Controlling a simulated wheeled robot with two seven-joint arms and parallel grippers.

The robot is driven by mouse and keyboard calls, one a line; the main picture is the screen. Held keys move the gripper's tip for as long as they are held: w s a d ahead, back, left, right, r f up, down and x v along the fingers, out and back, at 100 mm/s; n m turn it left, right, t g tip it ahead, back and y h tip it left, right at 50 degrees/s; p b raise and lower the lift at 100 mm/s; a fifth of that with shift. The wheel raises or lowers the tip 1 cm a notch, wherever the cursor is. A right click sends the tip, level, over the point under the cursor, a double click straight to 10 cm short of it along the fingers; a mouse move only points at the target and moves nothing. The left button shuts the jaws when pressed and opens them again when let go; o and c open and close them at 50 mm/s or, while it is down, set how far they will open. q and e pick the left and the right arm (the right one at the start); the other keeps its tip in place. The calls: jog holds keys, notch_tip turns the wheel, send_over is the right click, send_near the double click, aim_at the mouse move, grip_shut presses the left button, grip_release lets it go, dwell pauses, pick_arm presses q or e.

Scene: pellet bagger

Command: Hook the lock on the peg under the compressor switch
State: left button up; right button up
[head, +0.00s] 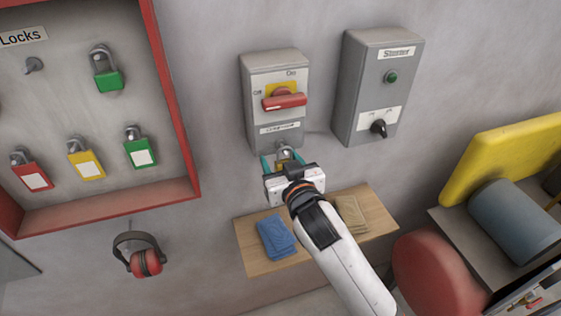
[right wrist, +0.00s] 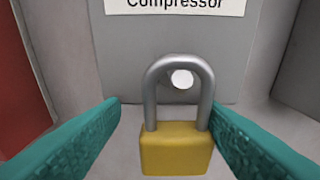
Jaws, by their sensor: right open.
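The compressor switch (head: 274,95) is a grey box on the wall with a red handle on a yellow plate; its label shows in the right wrist view (right wrist: 176,5). A brass-yellow padlock (right wrist: 176,150) with a steel shackle is upright under the switch, and its shackle also shows in the head view (head: 285,154). The peg's pale round end (right wrist: 182,79) shows inside the shackle loop, just below its top. My right gripper (head: 284,161) is open, its teal fingers (right wrist: 168,112) on either side of the lock. My left gripper is out of view.
A red-framed lock board (head: 110,216) at left holds several locks and one bare peg (head: 33,65). Ear defenders (head: 144,258) hang below it. A starter box (head: 377,85) is right of the switch. A wooden shelf (head: 252,262) with cloths lies below.

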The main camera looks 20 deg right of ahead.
jog(key=shift+w+d+f, duration=0.1)
jog(key=shift+d, duration=0.3)
jog(key=shift+s+d+f+b, duration=0.2)
jog(key=shift+s+b, duration=0.2)
jog(key=shift+s, duration=0.05)
jog(key=s+r+p, duration=0.2)
jog(key=s, duration=0.9)
jog(key=shift+a+r, duration=0.15)
jog(key=shift+a, duration=0.15)
jog(key=shift+s, duration=0.1)
